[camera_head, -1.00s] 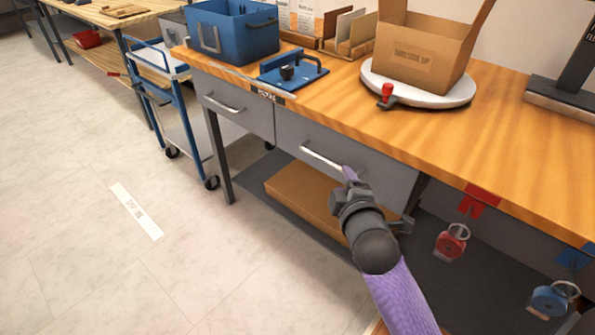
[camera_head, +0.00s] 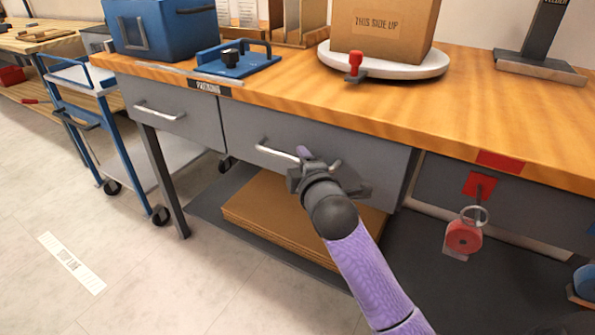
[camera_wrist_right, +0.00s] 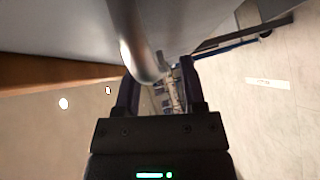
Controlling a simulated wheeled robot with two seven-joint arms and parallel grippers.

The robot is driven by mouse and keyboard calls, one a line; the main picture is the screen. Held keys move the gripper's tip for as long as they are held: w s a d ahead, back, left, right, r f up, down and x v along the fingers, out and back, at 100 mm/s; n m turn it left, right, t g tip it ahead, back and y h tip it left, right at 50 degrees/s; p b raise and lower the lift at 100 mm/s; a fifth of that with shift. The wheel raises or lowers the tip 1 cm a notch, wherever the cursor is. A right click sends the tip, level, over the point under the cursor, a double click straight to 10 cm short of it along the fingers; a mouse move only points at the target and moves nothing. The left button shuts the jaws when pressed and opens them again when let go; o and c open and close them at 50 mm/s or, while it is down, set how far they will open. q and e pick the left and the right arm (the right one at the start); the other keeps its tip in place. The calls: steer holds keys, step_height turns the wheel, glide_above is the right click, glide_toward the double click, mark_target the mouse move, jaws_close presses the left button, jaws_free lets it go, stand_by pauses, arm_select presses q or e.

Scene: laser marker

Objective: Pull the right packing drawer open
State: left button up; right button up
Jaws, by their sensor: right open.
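The right packing drawer (camera_head: 370,155) has a grey front and sits shut under the wooden worktop. Its curved metal handle (camera_head: 278,154) is partly hidden behind my right gripper (camera_head: 318,160). In the right wrist view the handle (camera_wrist_right: 137,40) comes down from the top toward the space between the two open fingers of my right gripper (camera_wrist_right: 158,90). The fingers are on either side of the handle's near end; I cannot tell whether they touch it. My left gripper is not in view.
The left drawer (camera_head: 180,114) is shut. On the worktop (camera_head: 480,115) are a blue bin (camera_head: 160,30), a blue fixture (camera_head: 237,62) and a carton (camera_head: 385,30) on a round turntable (camera_head: 400,70). Flat cardboard (camera_head: 250,215) lies on the lower shelf. A blue cart (camera_head: 95,120) stands at left.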

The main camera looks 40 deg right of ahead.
steer(key=shift+w+d, duration=0.2)
steer(key=shift+w, duration=0.2)
jaws_close()
stand_by(1.2)
